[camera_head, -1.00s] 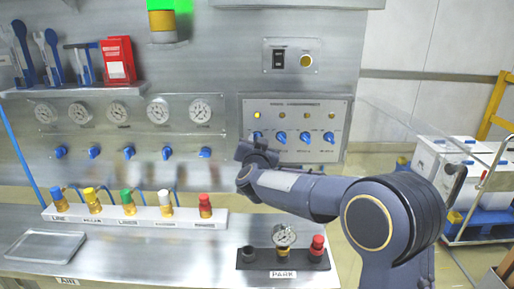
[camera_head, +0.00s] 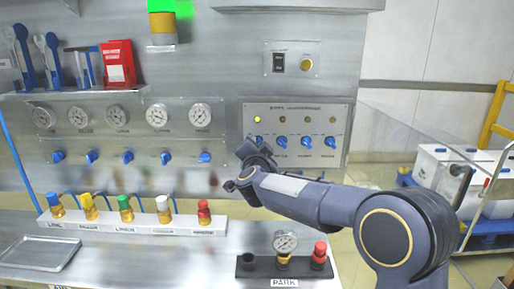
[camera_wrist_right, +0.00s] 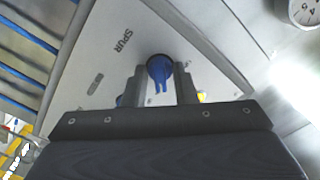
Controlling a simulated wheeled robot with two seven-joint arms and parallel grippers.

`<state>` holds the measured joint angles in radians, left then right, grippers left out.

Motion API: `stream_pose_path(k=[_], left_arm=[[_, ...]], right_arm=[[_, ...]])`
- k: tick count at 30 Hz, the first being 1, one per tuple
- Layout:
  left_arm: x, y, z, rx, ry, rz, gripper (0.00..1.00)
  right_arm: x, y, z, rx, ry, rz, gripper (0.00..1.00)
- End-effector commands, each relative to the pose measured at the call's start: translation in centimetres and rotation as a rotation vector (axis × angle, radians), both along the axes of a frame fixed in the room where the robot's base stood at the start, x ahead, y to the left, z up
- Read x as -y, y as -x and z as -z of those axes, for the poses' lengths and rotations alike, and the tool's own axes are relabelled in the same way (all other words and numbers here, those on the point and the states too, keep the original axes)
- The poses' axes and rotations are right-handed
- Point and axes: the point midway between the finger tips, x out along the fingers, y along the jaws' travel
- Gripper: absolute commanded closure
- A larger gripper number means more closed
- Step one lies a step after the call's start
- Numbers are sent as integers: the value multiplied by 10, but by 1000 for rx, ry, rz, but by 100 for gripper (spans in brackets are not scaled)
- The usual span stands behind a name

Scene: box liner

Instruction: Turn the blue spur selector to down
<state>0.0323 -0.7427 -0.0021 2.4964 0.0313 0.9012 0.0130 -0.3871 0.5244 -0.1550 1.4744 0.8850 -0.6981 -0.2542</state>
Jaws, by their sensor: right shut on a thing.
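In the right wrist view, the blue spur selector (camera_wrist_right: 159,68) is a round knob with a short handle pointing toward my palm. It sits on a pale plate (camera_wrist_right: 100,58) marked SPUR. My right gripper (camera_wrist_right: 161,76) has one finger on each side of the knob and is shut on it. In the head view, my right gripper (camera_head: 232,185) is at the left end of my arm, below the lamp panel (camera_head: 297,112). The selector cannot be made out there, where my gripper and forearm cover part of the scene. My left gripper is not in view.
Several other blue knobs, such as one on the lamp panel (camera_head: 305,142) and one under the gauges (camera_head: 204,157), are nearby. Below stand a rack of coloured fittings (camera_head: 130,229) and a black PARK block (camera_head: 250,270). A tray (camera_head: 42,254) lies at left.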

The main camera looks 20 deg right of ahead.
Motion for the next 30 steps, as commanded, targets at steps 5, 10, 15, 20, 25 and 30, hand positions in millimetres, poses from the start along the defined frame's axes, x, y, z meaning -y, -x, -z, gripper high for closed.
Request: stream_pose_path(k=[5,10,15,20,25,30], left_arm=[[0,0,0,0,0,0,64],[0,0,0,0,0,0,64],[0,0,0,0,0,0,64],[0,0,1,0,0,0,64],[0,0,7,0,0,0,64],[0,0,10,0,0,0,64]], right_arm=[[0,0,1,-1,-3,-1,98],[0,0,1,-2,-2,-1,67],[0,0,0,-1,0,0,67],[-2,5,0,0,-1,-1,67],[-9,30,1,0,-1,-4,67],[-17,57,1,0,-2,-4,67]])
